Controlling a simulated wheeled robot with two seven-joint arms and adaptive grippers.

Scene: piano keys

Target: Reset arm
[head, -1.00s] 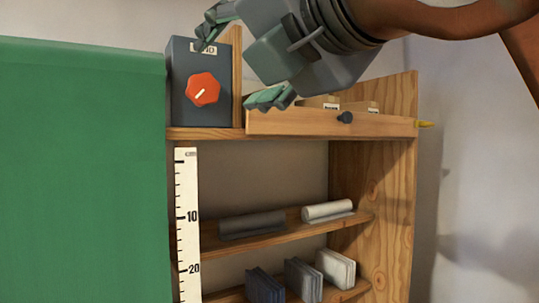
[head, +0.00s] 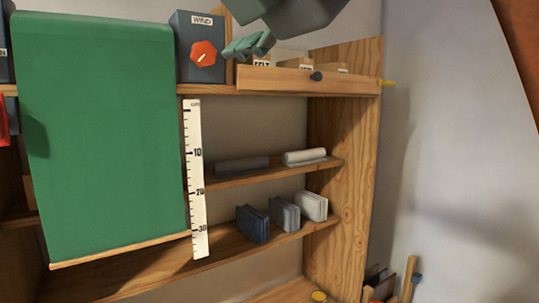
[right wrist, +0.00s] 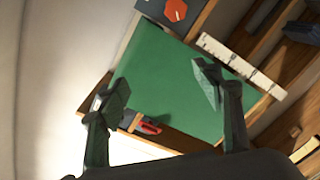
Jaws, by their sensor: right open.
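My right gripper (right wrist: 160,88) is open and empty in the right wrist view, its two green-padded fingers spread in front of the green cloth panel. My left gripper is in neither view.
The green cloth panel (head: 100,140) hangs in front of the shelves, beside a white ruler (head: 194,180). A wooden drawer (head: 290,79) with a dark knob spans the upper shelf. Rollers and folded cloths sit on the lower shelves. The wall at right (head: 450,150) is clear.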

